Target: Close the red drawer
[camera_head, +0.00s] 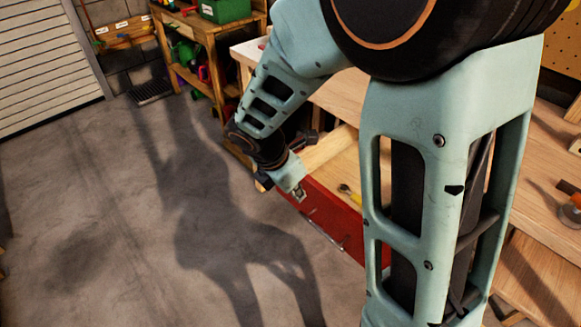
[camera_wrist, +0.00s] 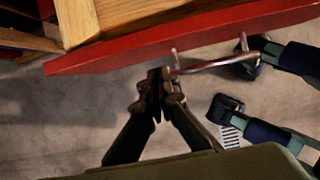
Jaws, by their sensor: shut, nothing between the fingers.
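The red drawer (camera_head: 338,218) stands pulled out from the wooden workbench, with its light wood inside showing in the head view. Its red front (camera_wrist: 130,49) crosses the top of the wrist view. A metal bar handle (camera_wrist: 215,63) sticks out from that front. My gripper (camera_wrist: 160,76) is shut and empty, with its fingertips at the left end of the handle, close to the red front. I cannot tell whether they touch. In the head view my gripper (camera_head: 299,193) is at the drawer front's left part. My arm hides the drawer's right end.
The workbench top (camera_head: 338,96) extends behind my arm. A wooden shelf (camera_head: 190,30) with a green crate (camera_head: 224,9) stands at the back. The concrete floor (camera_head: 100,200) left of the drawer is clear.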

